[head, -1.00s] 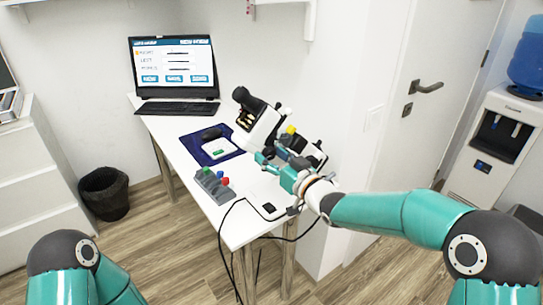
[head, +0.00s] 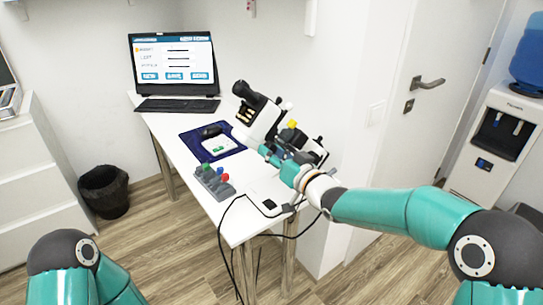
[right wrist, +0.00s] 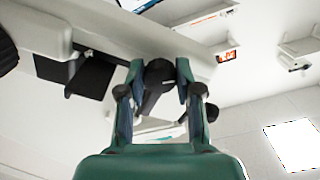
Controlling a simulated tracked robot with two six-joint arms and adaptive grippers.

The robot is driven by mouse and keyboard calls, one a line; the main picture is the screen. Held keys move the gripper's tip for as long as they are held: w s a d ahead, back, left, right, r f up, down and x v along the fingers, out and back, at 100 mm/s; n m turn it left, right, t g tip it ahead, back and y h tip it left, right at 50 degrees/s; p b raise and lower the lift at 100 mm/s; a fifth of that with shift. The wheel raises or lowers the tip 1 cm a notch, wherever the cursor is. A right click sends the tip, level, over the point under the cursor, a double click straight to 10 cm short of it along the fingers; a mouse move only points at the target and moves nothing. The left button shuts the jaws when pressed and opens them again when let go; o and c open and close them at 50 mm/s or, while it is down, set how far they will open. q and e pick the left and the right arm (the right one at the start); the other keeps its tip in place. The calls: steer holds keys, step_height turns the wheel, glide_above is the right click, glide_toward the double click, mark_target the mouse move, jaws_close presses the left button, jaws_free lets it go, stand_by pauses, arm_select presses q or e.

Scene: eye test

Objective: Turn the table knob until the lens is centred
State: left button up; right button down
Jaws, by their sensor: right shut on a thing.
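The white eye-test instrument (head: 258,118) with a dark eyepiece-like tube stands on the narrow white table (head: 240,228). My right gripper (head: 268,152) is at its near side, low by the table top. In the right wrist view my right gripper (right wrist: 160,72) has its two fingers closed on a dark knob (right wrist: 158,78), one on each side. In the head view the gripper hides this knob. I cannot make out the lens or whether it is centred. Of my left arm only a part shows at the bottom left; its gripper is outside the view.
A laptop (head: 173,62) with a lit screen stands at the table's far end. A dark blue mat (head: 192,139) with a white device (head: 217,146) and a grey block with coloured knobs (head: 212,183) lie left of my gripper. Black cables hang over the near edge. A bin (head: 105,192) stands left.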

steer(key=c, duration=0.8)
jaws_free()
steer(key=shift+s+d, duration=0.1)
steer(key=shift+s, duration=0.05)
steer(key=v, duration=1.1)
steer(key=shift+s+d+f, duration=0.1)
steer(key=shift+s+d, duration=0.1)
steer(key=shift+s, duration=0.05)
